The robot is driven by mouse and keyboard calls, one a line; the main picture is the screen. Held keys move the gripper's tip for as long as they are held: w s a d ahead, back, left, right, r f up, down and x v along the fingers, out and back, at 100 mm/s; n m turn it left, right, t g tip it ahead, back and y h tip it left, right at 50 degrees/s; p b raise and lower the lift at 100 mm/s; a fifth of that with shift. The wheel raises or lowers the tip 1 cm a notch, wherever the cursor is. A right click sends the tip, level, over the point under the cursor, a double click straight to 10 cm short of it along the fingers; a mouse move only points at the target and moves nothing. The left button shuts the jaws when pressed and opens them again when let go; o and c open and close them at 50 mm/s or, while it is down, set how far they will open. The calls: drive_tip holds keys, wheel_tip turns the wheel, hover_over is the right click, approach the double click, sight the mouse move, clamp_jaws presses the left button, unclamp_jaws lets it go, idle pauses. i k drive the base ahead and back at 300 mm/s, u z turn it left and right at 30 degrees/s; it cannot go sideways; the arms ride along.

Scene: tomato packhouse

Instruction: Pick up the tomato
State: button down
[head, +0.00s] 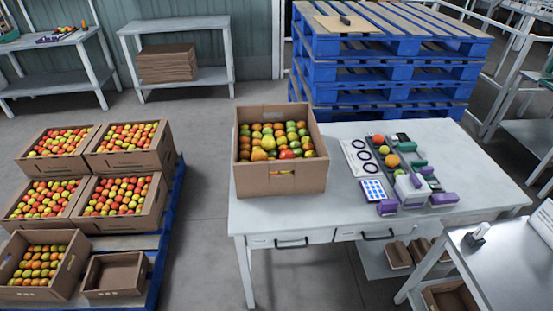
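An open cardboard box (281,183) stands on the left part of the grey table (270,215). It holds many tomatoes (270,142) in red, orange, yellow and green. To the right of the box, a short row of loose round fruits lies among small items on the table: a red one (378,139) at the back, an orange one (392,161) in front of it, and others close by. The pictures do not show which tomato the task means. My gripper is not in view.
White ring charts (360,158), a blue-dotted card (373,190) and purple-and-grey devices (410,190) crowd the table's middle. Blue pallets (390,75) are stacked behind it. Tomato crates (125,160) stand on a pallet at left. The table's front left is bare.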

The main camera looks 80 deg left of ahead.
sight(287, 154)
drive_tip(key=k, duration=0.2)
drive_tip(key=u, duration=0.15)
drive_tip(key=i, duration=0.35)
drive_tip(key=u, duration=2.85)
